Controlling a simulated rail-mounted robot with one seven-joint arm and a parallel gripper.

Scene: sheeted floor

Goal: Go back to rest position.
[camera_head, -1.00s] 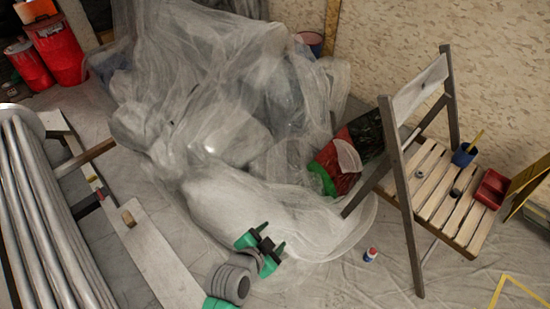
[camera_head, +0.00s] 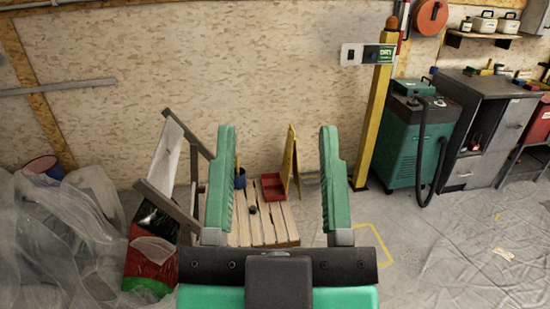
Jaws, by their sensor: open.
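My gripper (camera_head: 277,185) fills the lower middle of the view, close to the camera. Its two green fingers point up and stand wide apart, with nothing held between them. Behind it is the wooden folding chair (camera_head: 268,232), whose slatted seat shows between the fingers. A red tray (camera_head: 273,187), a dark blue cup (camera_head: 240,179) and a small dark round item (camera_head: 252,209) are on the seat. My gripper hides part of the chair and the floor below it.
Clear plastic sheeting (camera_head: 60,245) covers things at the left, beside a red and black bag (camera_head: 148,250). A yellow post (camera_head: 377,125), a green machine (camera_head: 418,140) and a grey cabinet (camera_head: 488,130) stand at the right. Sheeted floor (camera_head: 465,250) at the lower right is mostly clear.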

